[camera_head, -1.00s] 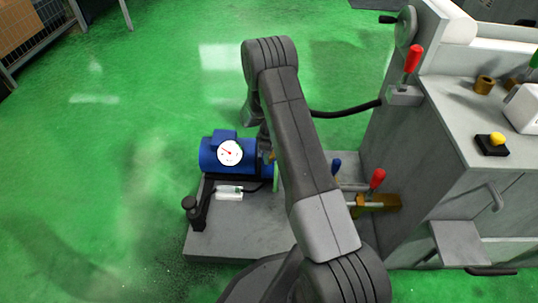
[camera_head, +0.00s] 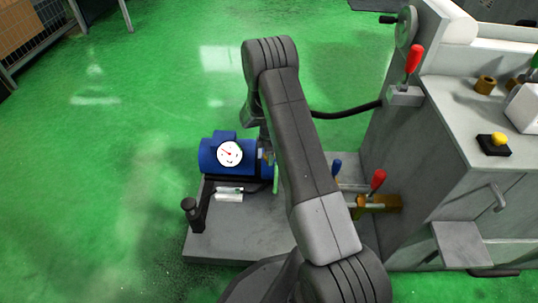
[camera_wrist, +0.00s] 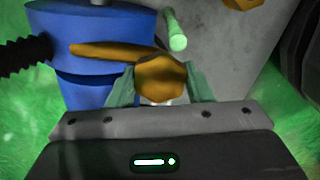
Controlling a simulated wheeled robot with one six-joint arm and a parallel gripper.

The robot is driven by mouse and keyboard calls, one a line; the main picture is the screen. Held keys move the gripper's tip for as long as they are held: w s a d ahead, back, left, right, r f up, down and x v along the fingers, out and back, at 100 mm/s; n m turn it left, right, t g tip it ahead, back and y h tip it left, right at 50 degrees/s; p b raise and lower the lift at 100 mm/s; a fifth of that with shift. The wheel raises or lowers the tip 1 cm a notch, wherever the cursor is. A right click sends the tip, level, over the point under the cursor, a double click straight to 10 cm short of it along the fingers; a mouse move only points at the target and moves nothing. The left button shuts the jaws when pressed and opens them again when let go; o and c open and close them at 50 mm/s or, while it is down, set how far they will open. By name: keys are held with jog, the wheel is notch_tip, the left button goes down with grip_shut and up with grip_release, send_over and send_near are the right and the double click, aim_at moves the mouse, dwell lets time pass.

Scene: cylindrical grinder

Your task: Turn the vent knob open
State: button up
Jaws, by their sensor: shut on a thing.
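The vent knob (camera_wrist: 160,76) is a rounded brass-coloured piece in the middle of the wrist view. My gripper (camera_wrist: 160,88) has its two grey-green fingers on either side of it, shut on it. The knob's underside is hidden by my gripper body. A flat brass lever (camera_wrist: 112,50) runs left from behind the knob, across a blue cylindrical body (camera_wrist: 88,88). In the head view the blue unit (camera_head: 208,157) with a white dial gauge (camera_head: 229,153) lies on a grey plinth. My arm covers the knob and my fingertips there.
A pale green rod (camera_wrist: 174,32) stands just behind the knob. A black ribbed hose (camera_wrist: 18,57) joins the blue body at left. Red-handled (camera_head: 378,179) and blue-handled (camera_head: 337,166) valves sit right of my arm, beside the grey machine (camera_head: 440,200). Green floor lies open at left.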

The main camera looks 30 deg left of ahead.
jog(key=o, duration=1)
notch_tip(320, 180, up, 14)
jog(key=p, duration=0.4)
jog(key=shift+f, duration=0.1)
notch_tip(320, 180, down, 14)
jog(key=b, duration=0.4)
